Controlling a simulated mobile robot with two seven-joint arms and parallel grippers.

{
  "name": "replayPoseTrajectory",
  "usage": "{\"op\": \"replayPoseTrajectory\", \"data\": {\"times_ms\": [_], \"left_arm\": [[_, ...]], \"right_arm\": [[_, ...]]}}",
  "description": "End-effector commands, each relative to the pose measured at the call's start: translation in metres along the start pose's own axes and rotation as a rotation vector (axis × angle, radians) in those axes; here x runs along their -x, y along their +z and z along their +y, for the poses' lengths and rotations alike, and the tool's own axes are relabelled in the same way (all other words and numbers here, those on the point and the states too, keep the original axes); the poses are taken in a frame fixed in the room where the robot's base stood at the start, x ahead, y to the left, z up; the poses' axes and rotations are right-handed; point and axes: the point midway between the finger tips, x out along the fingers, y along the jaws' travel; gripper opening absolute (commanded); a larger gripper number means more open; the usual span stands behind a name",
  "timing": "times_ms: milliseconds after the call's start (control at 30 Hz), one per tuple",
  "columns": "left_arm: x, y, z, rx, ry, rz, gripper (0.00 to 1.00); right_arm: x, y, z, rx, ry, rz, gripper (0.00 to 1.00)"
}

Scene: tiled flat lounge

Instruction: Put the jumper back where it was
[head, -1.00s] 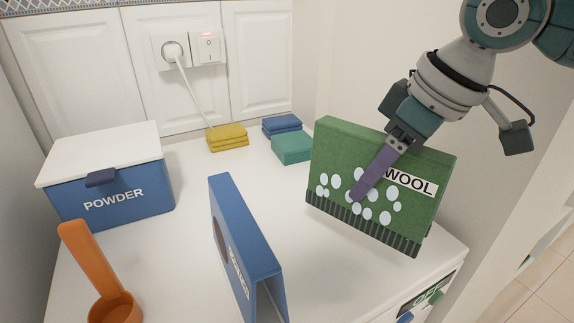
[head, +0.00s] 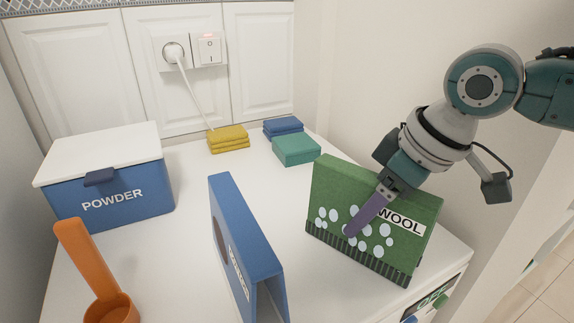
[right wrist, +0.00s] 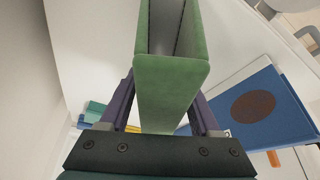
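A green, upright, box-like piece labelled WOOL (head: 330,185) has pale ovals and a dark ribbed lower edge; it is the nearest match to a jumper in view. My right gripper (head: 352,230) is shut on it from above, one purple finger lying across its front. In the right wrist view the green piece (right wrist: 172,75) is hollow and sits between both fingers. It stands close to upright near the right front of the white top; I cannot tell whether its lower edge touches. My left gripper is not in view.
On the white top (head: 185,215) are a blue POWDER box (head: 120,200), an orange scoop (head: 80,255) and an upright blue piece (head: 240,230). Folded yellow (head: 229,140), blue (head: 283,126) and teal (head: 296,149) cloths lie at the back. A corded plug (head: 173,52) is on the wall.

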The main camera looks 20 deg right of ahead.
Motion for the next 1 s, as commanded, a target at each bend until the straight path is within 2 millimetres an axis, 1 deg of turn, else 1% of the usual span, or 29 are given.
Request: {"op": "replayPoseTrajectory", "data": {"times_ms": [33, 133, 367, 467, 567, 800, 900, 1000], "left_arm": [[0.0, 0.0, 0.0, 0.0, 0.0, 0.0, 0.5], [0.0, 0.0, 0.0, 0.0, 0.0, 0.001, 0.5], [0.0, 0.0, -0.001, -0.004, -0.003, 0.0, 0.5], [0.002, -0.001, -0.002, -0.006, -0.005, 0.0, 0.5], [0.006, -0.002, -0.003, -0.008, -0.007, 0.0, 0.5], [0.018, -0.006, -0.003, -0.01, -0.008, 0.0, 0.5], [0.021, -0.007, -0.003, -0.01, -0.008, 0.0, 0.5], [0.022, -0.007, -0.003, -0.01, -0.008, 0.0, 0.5]], "right_arm": [[0.0, 0.0, 0.0, 0.0, 0.0, 0.0, 0.7], [0.0, 0.0, 0.0, 0.0, 0.0, 0.0, 0.81], [0.001, 0.0, 0.0, 0.0, 0.001, 0.0, 0.81], [0.006, -0.002, 0.001, 0.0, 0.001, 0.001, 0.81], [0.022, -0.002, 0.001, 0.001, 0.003, 0.0, 0.81], [0.077, -0.002, 0.002, 0.002, 0.004, 0.0, 0.81], [0.097, -0.002, 0.001, 0.001, 0.003, 0.0, 0.81], [0.111, -0.002, 0.001, 0.0, 0.002, 0.0, 0.81]]}}
